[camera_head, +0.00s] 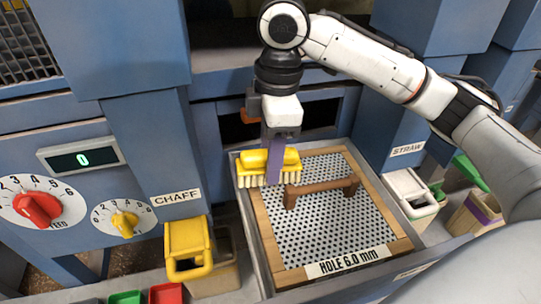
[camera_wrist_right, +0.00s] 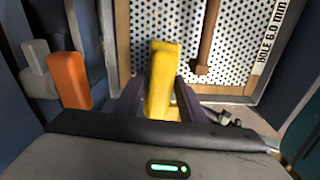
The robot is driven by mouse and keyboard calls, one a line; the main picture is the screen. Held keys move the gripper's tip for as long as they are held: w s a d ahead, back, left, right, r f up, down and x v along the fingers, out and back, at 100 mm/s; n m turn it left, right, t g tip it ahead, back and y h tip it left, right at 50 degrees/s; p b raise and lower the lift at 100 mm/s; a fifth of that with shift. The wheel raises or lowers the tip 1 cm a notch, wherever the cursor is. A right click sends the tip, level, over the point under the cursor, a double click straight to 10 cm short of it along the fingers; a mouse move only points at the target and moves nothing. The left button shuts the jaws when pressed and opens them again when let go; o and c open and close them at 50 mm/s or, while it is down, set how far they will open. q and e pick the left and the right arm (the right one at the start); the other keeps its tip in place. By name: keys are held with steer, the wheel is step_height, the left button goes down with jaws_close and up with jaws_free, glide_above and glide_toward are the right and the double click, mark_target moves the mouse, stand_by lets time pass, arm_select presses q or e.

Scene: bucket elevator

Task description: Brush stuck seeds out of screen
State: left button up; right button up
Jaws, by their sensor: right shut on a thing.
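The screen (camera_head: 345,232) is a white perforated sheet in a wooden frame, labelled "HOLE 6.0 mm", with a brown bar handle (camera_head: 322,190) across it. It also shows in the right wrist view (camera_wrist_right: 230,55). My right gripper (camera_head: 275,160) is shut on a yellow brush (camera_head: 252,158) with pale bristles pointing down. The brush is at the far left corner of the screen; I cannot tell whether the bristles touch it. In the right wrist view the brush (camera_wrist_right: 162,75) sits between the fingers. Single stuck seeds cannot be made out. My left gripper is not in view.
A yellow bin (camera_head: 187,245) stands left of the screen under the CHAFF label, and a white bin (camera_head: 408,188) stands right under STRAW. Blue machine walls close in behind. An orange part (camera_wrist_right: 70,80) is left of the gripper in the wrist view.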

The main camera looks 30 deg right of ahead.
mark_target(289, 149)
steer(key=shift+a+f, duration=0.1)
steer(key=shift+f, duration=0.65)
steer(key=shift+s+d+r+p, duration=0.1)
steer(key=shift+s+d+p, duration=0.05)
steer(key=shift+d+p, duration=0.3)
steer(key=shift+s+d+r+p, duration=0.1)
steer(key=shift+d+p, duration=0.25)
steer(key=shift+d, duration=0.2)
steer(key=shift+s+d+f, duration=0.15)
steer(key=shift+d+f, duration=0.05)
steer(key=shift+d, duration=0.45)
steer(key=shift+s+d+f, duration=0.3)
steer(key=shift+s+d, duration=0.15)
steer(key=shift+d, duration=1.2)
steer(key=shift+s+d+f, duration=0.25)
steer(key=shift+s+d, duration=0.25)
steer(key=shift+d, duration=1.15)
steer(key=shift+s+d+f, duration=0.3)
steer(key=shift+s+d, duration=0.15)
steer(key=shift+d, duration=1.2)
